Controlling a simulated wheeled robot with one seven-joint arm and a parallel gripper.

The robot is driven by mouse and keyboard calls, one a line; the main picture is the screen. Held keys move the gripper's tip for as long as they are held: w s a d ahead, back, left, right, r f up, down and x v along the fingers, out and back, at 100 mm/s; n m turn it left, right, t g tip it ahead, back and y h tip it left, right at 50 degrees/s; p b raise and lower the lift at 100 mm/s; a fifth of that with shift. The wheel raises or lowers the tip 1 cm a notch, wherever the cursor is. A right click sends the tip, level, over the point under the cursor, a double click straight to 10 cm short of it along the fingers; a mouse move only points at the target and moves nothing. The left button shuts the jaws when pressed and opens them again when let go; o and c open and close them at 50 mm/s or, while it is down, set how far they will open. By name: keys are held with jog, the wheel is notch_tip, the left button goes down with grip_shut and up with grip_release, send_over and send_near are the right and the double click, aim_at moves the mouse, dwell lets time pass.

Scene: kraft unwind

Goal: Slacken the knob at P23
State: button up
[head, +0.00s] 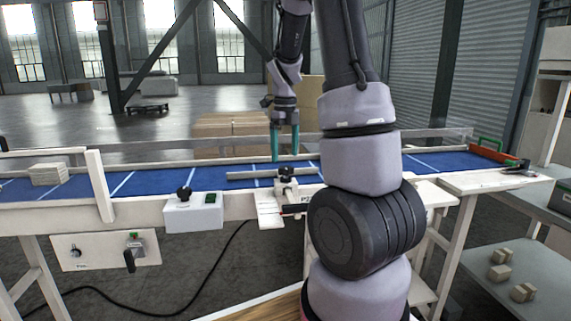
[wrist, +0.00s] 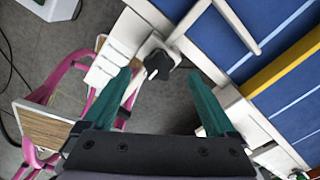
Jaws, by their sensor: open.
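A black lobed knob (wrist: 159,64) sits on a pale bracket at the conveyor's edge in the wrist view. In the head view a dark knob (head: 287,171) tops a pale clamp beside a label reading "P2", the rest hidden behind my arm. They look like the same knob, but I cannot read the full label. My gripper (head: 285,142) hangs above the belt with its teal fingers pointing down. In the wrist view my gripper (wrist: 163,85) is open and empty. The knob shows between and beyond the fingertips, apparently not touched.
The blue conveyor belt (head: 140,183) runs across, with a pale bar (head: 250,174) near the clamp. A control box (head: 193,211) with another black knob stands to the left. A pink-framed chair-like object (wrist: 40,95) is at the left of the wrist view.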

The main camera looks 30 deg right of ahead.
aim_at(285, 167)
jog(key=shift+f, duration=2.2)
jog(key=c, duration=1.4)
